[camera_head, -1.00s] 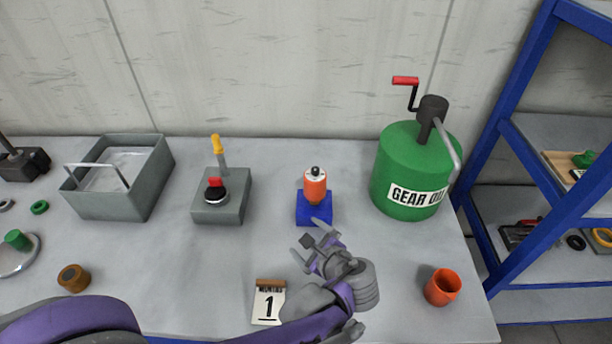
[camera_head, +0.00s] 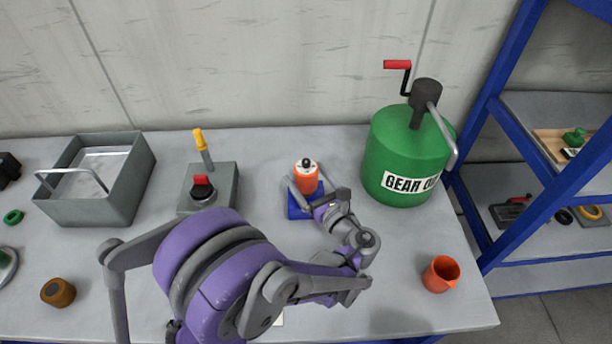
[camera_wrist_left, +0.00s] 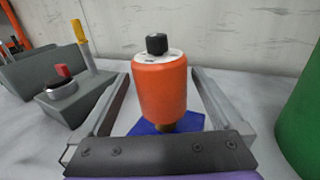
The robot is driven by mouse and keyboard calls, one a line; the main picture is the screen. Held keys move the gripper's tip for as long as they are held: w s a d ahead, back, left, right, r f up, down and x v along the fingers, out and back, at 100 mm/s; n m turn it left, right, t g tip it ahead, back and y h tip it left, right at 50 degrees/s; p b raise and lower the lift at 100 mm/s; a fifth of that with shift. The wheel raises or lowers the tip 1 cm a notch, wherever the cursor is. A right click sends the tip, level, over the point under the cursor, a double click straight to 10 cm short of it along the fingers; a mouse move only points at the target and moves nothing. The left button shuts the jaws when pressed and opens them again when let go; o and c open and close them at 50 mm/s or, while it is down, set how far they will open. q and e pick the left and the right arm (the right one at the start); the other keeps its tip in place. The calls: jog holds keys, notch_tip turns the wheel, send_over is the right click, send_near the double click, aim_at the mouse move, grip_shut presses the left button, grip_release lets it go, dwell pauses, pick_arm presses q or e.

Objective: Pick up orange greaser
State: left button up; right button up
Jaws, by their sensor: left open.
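The orange greaser (camera_head: 306,177), an orange cylinder with a white top and black cap, stands upright on a blue base (camera_head: 296,206) on the table. My left gripper (camera_head: 307,186) is open, with its fingers reaching to either side of the greaser. In the left wrist view the greaser (camera_wrist_left: 161,88) stands between the two open fingers (camera_wrist_left: 160,95), with visible gaps on both sides. Its lower end and part of the blue base (camera_wrist_left: 190,122) are partly hidden by my gripper. My right gripper does not show.
A green gear oil drum (camera_head: 404,155) with a red-handled crank stands close on the right. A grey box with a yellow-tipped lever (camera_head: 222,182) is to the left. A grey open tray (camera_head: 120,200) is further left. An orange cup (camera_head: 440,274) stands near the front right edge.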

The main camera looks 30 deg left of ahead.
pick_arm(q)
jog(key=x, duration=0.4)
jog(key=shift+d+r, duration=0.1)
grip_shut()
dwell(0.3)
